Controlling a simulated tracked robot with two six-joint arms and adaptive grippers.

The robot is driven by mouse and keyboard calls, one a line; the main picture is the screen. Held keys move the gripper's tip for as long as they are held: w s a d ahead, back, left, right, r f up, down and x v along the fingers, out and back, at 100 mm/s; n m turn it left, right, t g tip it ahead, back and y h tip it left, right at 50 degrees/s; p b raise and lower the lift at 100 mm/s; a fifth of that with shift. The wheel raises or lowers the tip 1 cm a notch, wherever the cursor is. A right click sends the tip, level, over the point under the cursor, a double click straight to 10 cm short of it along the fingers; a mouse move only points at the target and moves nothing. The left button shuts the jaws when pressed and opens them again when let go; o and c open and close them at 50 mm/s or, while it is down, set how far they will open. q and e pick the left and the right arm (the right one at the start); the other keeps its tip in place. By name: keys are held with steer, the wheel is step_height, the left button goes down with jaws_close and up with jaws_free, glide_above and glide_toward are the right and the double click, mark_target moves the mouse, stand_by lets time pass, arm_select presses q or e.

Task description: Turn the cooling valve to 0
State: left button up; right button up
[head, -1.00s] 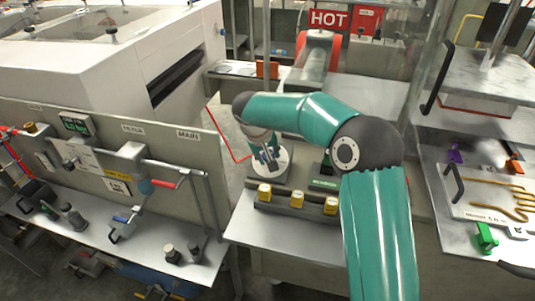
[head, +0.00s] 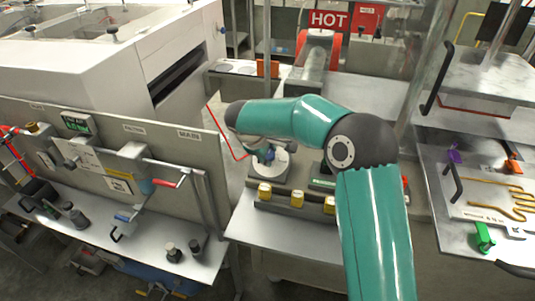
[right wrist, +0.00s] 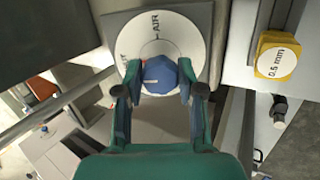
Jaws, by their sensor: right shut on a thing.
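The cooling valve is a blue faceted knob (right wrist: 160,76) with a short pale mark, in front of a round white dial (right wrist: 150,30). The dial carries the letters "AIR" and a second, partly hidden label at its left. My right gripper (right wrist: 160,84) is shut on the knob, one finger on each side. In the head view the dial (head: 281,166) lies under my right wrist, and only a little of the blue knob (head: 269,154) shows. Which mark the knob points to I cannot tell. My left gripper is not in view.
Yellow blocks (head: 297,199) stand in a row just in front of the dial; one is labelled "0.5 mm" (right wrist: 277,61) in the wrist view. A grey panel (head: 205,147) with valves stands at the left. A press with a hot plate (head: 480,75) is at the right.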

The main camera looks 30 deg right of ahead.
steer(key=shift+a+n, duration=0.1)
steer(key=shift+n, duration=0.5)
steer(key=o, duration=1.2)
steer(key=shift+c, duration=0.2)
steer(key=v, duration=1.2)
steer(key=shift+f, duration=0.15)
